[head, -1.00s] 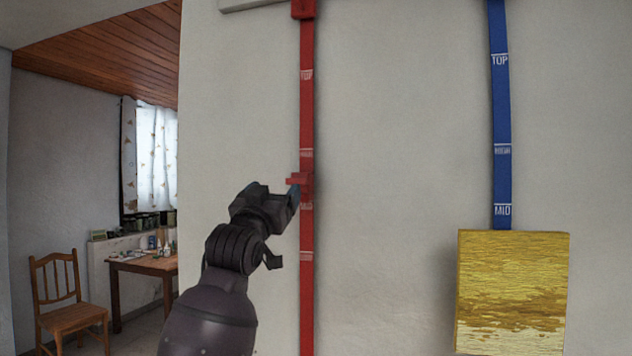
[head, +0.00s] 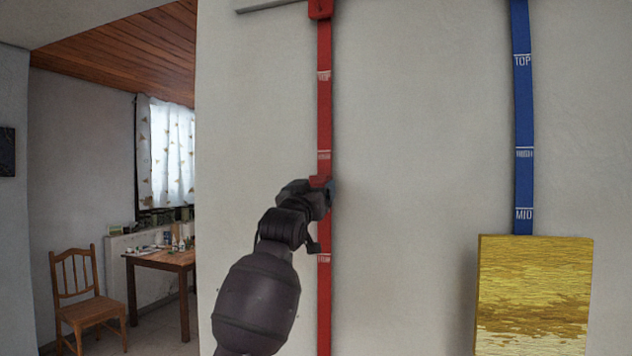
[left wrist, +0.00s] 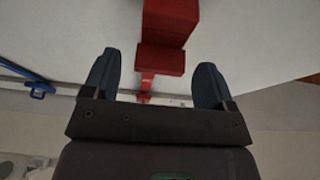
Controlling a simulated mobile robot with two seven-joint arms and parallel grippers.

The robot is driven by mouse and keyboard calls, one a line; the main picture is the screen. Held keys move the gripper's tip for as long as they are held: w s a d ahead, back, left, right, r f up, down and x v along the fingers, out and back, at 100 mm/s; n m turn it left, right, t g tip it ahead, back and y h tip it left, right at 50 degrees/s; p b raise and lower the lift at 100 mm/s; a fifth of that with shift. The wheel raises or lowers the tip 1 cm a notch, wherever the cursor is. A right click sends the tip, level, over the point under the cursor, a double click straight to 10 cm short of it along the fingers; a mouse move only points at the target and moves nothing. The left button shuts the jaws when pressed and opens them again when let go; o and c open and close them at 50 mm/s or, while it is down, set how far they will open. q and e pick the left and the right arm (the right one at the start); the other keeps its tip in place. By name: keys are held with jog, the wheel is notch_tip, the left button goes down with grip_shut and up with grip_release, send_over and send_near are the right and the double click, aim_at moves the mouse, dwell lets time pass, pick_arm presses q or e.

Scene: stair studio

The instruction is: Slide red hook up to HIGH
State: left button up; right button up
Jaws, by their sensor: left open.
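The red rail (head: 324,110) runs vertically up the pale wall, with a TOP mark, a blurred mark below it and another low down. The red hook (head: 319,182) sits on it just below the blurred mark, mostly hidden behind my left gripper (head: 322,193). In the left wrist view the hook's red block (left wrist: 161,59) lies between the tips of my left gripper (left wrist: 157,75), with gaps showing on both sides. The left gripper is open around the hook and not clamped on it. My right gripper is out of view.
A blue rail (head: 523,110) with TOP and MID marks stands to the right, its lower part behind a yellow panel (head: 535,295). The wall between the rails is bare. A wooden chair (head: 85,295) and table (head: 165,260) stand far left.

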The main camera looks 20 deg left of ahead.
pick_arm(q)
jog(key=shift+p+x, duration=0.3)
jog(key=shift+x, duration=0.85)
jog(key=shift+w, duration=0.2)
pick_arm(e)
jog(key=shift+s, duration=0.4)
pick_arm(q)
jog(key=shift+c, duration=0.2)
